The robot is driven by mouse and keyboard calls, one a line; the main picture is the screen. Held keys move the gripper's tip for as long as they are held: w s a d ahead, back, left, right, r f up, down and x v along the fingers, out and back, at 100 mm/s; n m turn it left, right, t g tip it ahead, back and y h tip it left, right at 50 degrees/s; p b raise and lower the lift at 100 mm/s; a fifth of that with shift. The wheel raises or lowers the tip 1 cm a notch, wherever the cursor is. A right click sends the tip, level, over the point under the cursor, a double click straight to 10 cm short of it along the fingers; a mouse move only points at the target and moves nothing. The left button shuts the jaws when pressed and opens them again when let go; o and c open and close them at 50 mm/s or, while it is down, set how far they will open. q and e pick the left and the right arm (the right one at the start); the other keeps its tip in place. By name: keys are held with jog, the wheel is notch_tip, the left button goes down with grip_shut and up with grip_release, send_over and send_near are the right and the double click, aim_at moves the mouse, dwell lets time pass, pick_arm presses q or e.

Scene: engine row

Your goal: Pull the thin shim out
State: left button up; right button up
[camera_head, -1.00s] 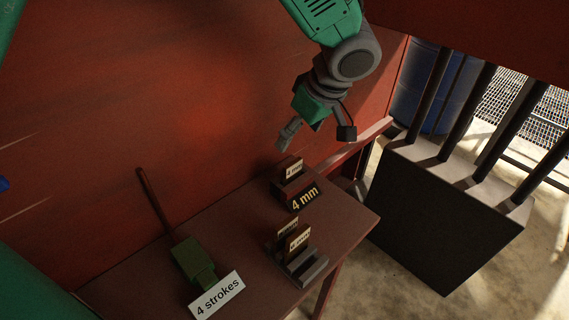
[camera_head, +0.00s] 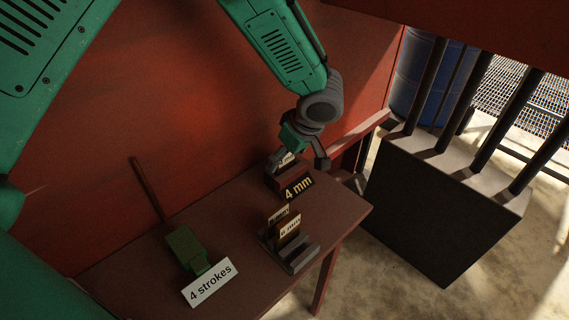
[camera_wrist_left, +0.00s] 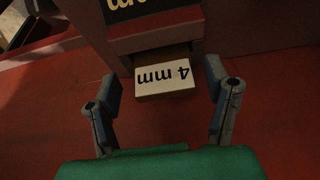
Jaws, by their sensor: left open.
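The thin shim (camera_head: 286,159) stands in a dark red holder (camera_head: 278,182) whose front carries a black "4 mm" sign (camera_head: 298,188). In the left wrist view the shim's pale end (camera_wrist_left: 165,79), marked "4 mm", sits between my spread fingers, slightly beyond their tips. My left gripper (camera_head: 300,160) is open and empty just above the holder, partly covering the shim in the head view. I cannot see it touching the shim. My right gripper is not in view.
A dark slotted rack (camera_head: 296,258) with labelled shims (camera_head: 289,226) stands nearer on the brown table (camera_head: 225,225). A green block (camera_head: 184,250) with a rod and a "4 strokes" sign (camera_head: 210,282) is at left. A red wall (camera_head: 180,110) rises behind.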

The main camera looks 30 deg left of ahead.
pick_arm(q)
jog(key=shift+d+r, duration=0.25)
jog(key=shift+d, duration=0.45)
jog(key=c, duration=0.4)
jog(key=shift+s, duration=0.1)
jog(key=c, duration=0.8)
jog(key=shift+a+f, duration=0.1)
jog(key=shift+a, duration=0.35)
jog(key=shift+c, duration=0.6)
jog(key=shift+a+f, duration=0.25)
jog(key=shift+a, duration=0.8)
jog(key=shift+d+r, duration=0.1)
jog(key=shift+d, duration=0.4)
jog(key=shift+d+r, duration=0.2)
jog(key=shift+r, duration=0.05)
jog(key=shift+c, duration=0.4)
jog(key=r, duration=0.8)
jog(key=shift+a+r, duration=0.2)
jog(key=shift+r, duration=0.1)
jog(key=shift+c, duration=0.2)
jog(key=shift+d+r, duration=0.25)
jog(key=shift+r, duration=0.25)
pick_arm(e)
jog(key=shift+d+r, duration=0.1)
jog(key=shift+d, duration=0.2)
pick_arm(q)
jog(key=shift+a, duration=0.25)
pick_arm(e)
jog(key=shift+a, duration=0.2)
